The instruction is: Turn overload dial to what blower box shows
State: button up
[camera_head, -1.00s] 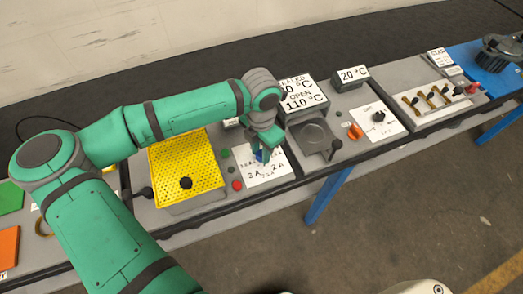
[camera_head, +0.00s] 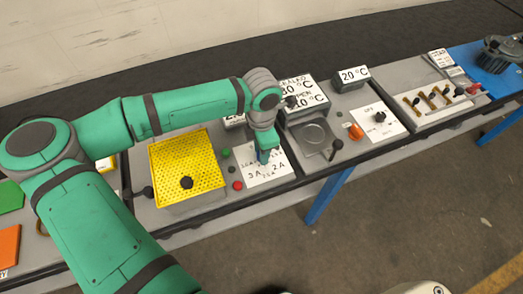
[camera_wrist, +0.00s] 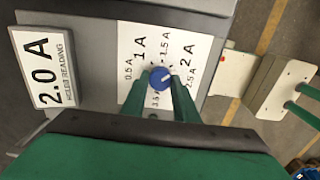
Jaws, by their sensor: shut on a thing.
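The blue overload dial (camera_wrist: 160,77) sits on a white scale card (camera_wrist: 135,95) in the wrist view, marked from 0.5 A upward with 1 A, 1.5 A, 2 A and 2.5 A legible. My gripper (camera_wrist: 162,86) is shut on the dial, one green finger on each side. A faint light mark on the dial seems to point toward the 2 A side, but it is small.
A yellow perforated guard (camera_head: 185,165) with a black knob stands left of the card. Green (camera_head: 225,153) and red (camera_head: 237,185) buttons are close to my gripper. Temperature boxes, a lever and an orange knob (camera_head: 355,131) lie to the right along the bench.

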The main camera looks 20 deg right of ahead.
jog(key=o, duration=1.1)
jog(key=shift+c, duration=0.2)
notch_tip(320, 180, up, 11)
jog(key=shift+f, duration=0.1)
